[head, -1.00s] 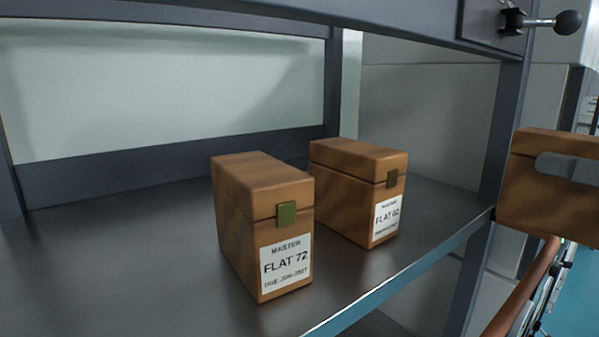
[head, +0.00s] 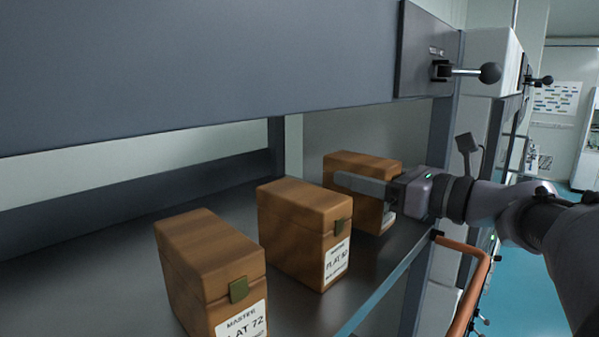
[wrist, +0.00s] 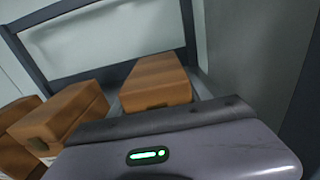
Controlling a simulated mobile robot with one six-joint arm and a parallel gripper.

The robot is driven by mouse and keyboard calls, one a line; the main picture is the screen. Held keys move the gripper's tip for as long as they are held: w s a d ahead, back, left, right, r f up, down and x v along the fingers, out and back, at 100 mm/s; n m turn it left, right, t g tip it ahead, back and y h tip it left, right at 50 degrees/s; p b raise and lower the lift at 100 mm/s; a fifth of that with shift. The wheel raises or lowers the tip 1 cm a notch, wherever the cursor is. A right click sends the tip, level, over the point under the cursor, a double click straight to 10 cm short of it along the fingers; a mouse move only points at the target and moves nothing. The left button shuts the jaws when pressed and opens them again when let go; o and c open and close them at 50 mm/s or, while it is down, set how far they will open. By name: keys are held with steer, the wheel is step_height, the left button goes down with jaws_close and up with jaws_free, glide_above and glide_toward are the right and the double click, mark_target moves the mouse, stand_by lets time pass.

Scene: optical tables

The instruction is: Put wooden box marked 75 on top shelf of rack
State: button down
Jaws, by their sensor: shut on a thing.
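A wooden box (head: 345,162) is at the right end of the rack shelf (head: 365,270), past two other boxes. My gripper (head: 362,186) reaches in from the right, with a grey finger along the box's near side. It is shut on this box. The finger and gripper hide most of the box's front, and only a scrap of its white label shows, so its number cannot be read. In the wrist view the same box (wrist: 157,80) sits just beyond my gripper. The box looks upright at shelf level; I cannot tell whether it touches the shelf.
A box marked FLAT 72 (head: 208,262) stands nearest, and another labelled box (head: 300,225) stands between it and the held one. A dark panel (head: 200,70) spans above the shelf, with a black knob lever (head: 488,73) at right. An orange tube handle (head: 478,262) is below my arm.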

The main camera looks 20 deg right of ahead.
steer(key=shift+f, duration=0.45)
steer(key=shift+w+f, duration=0.1)
steer(key=shift+w, duration=0.05)
steer(key=shift+f, duration=0.15)
steer(key=shift+c, duration=2.4)
jaws_free()
steer(key=b+v, duration=0.3)
steer(key=v, duration=0.9)
